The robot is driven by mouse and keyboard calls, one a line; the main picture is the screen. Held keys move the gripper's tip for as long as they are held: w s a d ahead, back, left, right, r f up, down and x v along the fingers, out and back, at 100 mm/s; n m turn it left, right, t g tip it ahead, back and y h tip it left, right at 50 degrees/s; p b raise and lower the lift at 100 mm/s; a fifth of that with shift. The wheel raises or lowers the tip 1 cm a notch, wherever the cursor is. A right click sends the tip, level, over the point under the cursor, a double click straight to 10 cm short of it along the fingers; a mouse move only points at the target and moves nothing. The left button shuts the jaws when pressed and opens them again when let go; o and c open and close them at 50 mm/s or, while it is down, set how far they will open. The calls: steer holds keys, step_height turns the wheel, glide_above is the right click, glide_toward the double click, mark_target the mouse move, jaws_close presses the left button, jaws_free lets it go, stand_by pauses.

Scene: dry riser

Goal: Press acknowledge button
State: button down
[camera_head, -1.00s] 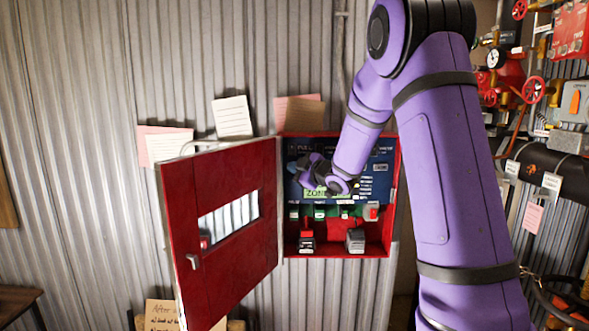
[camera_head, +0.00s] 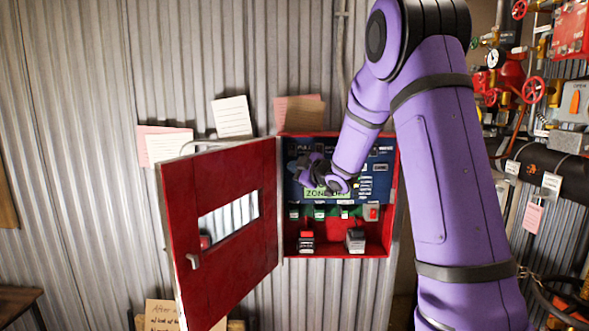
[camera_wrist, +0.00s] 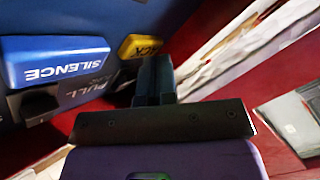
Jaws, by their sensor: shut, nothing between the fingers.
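A yellow button lettered "ACK" (camera_wrist: 140,46) shows upside down in the wrist view, on the blue panel. My gripper (camera_wrist: 156,66) is shut and empty, its fingertips right beside the yellow button's lower right edge; I cannot tell whether they touch it. In the head view my gripper (camera_head: 313,172) is in front of the blue panel (camera_head: 378,185) inside the open red cabinet (camera_head: 394,215), and the yellow button cannot be made out there. A blue "SILENCE" button (camera_wrist: 55,62) is left of the yellow one in the wrist view.
The red cabinet door (camera_head: 235,265) stands open to the left. A grey "PULL" block (camera_wrist: 88,85) is beside the blue button. Two small blocks (camera_head: 306,242) (camera_head: 355,240) stand on the cabinet floor. Pipes and red valve wheels (camera_head: 533,90) are at the right.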

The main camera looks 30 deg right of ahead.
stand_by(0.4)
steer(key=shift+s+a, duration=0.5)
steer(key=shift+s, duration=0.3)
steer(key=shift+s+a, duration=0.45)
steer(key=shift+s, duration=0.25)
steer(key=shift+s+a, duration=0.4)
steer(key=shift+s, duration=0.3)
steer(key=shift+s+a, duration=0.45)
steer(key=shift+s, duration=0.25)
